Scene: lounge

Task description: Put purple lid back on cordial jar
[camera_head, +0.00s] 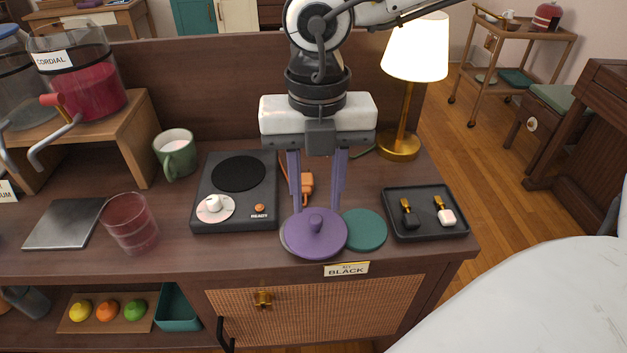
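The purple lid (328,241) with a round knob lies near the cabinet top's front edge, partly beside a green disc. My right gripper (316,210) points down just above and behind the lid. Its two fingers are apart, one on each side of the knob, and I see no clear grip on it. The cordial jar (95,92) is clear with red liquid, a CORDIAL label and a red-handled tap. It stands on a wooden riser at the left, and I see no lid on its top. My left gripper is not in view.
A dark hot plate (230,217), a green mug (179,164), a red glass (131,226) and a metal plate (60,224) stand left of the lid. The green disc (365,230), a black tray (428,231) and a lit lamp (415,48) are right. A blue-lidded jar (15,85) neighbours the cordial.

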